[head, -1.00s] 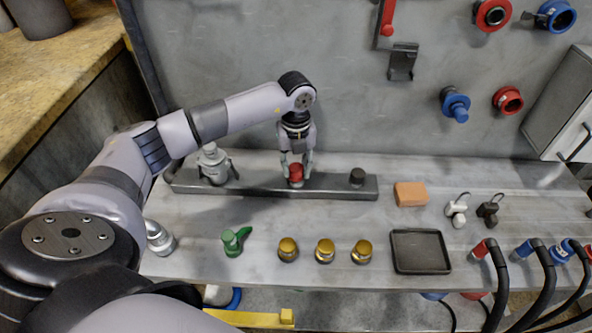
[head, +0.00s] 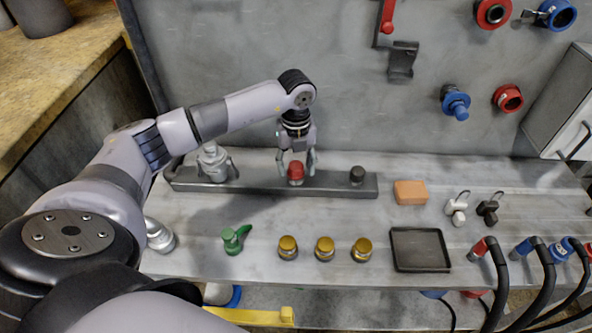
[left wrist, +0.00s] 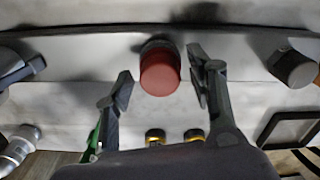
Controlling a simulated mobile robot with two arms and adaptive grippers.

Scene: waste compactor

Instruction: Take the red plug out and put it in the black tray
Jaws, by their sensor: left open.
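The red plug (head: 295,171) sits upright on the grey manifold bar (head: 330,187) at the back of the bench. My left gripper (head: 297,166) points down over it, fingers open on either side. In the left wrist view the red plug (left wrist: 160,73) lies between the open fingers (left wrist: 158,90), with gaps showing on both sides. The black tray (head: 420,251) lies empty on the bench, right of the brass fittings. Its edge shows in the left wrist view (left wrist: 290,130). My right gripper is in neither view.
A grey valve fitting (head: 213,163) and a black plug (head: 357,176) stand on the same bar. Brass fittings (head: 325,248), a green part (head: 232,241), an orange block (head: 410,192) and hose ends (head: 486,247) are on the bench.

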